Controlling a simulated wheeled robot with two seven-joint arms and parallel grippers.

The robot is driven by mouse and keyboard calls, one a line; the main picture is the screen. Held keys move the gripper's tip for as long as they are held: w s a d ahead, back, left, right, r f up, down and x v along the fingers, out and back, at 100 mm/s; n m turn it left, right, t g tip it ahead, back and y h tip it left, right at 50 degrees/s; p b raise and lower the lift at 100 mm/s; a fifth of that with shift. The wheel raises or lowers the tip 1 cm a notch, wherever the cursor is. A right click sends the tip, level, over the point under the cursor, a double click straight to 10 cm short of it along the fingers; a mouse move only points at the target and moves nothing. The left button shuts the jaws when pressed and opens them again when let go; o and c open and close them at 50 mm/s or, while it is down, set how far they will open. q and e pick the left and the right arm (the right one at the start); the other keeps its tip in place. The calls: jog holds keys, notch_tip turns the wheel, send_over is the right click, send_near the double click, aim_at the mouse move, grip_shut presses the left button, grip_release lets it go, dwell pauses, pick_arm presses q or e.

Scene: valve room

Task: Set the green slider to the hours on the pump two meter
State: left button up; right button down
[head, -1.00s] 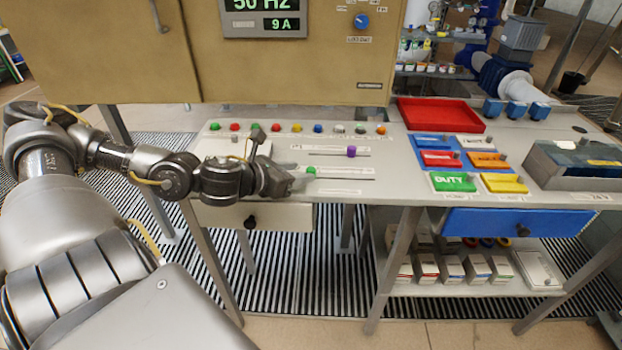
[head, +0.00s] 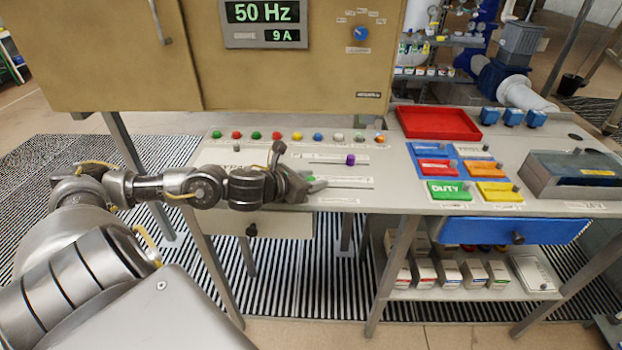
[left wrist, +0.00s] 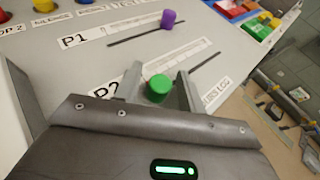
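The green slider knob (head: 310,180) sits near the left end of the lower slot on the sloping panel. In the left wrist view the green knob (left wrist: 158,88) stands by the P2 label (left wrist: 106,92), with the slot running up and right from it. My left gripper (head: 306,184) is low over the panel at the knob. Its two fingers (left wrist: 160,92) are apart, one on each side of the knob, with small gaps showing. The meter display (head: 264,22) reads 50 Hz and 9 A; no hours reading is visible. My right gripper is out of view.
A purple slider knob (head: 350,160) stands on the P1 slot just behind. A row of coloured buttons (head: 297,136) lines the panel's back. To the right are a red tray (head: 438,123) and coloured blocks, including green DUTY (head: 450,191). A drawer (head: 265,224) hangs below.

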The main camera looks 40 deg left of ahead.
aim_at(328, 187)
pick_arm(q)
jog(key=c, duration=0.5)
grip_shut()
jog(key=shift+d, duration=0.1)
jog(key=shift+w+d+r, duration=0.1)
jog(key=shift+w+d, duration=0.15)
jog(key=w+d, duration=0.2)
jog(key=shift+d, duration=0.4)
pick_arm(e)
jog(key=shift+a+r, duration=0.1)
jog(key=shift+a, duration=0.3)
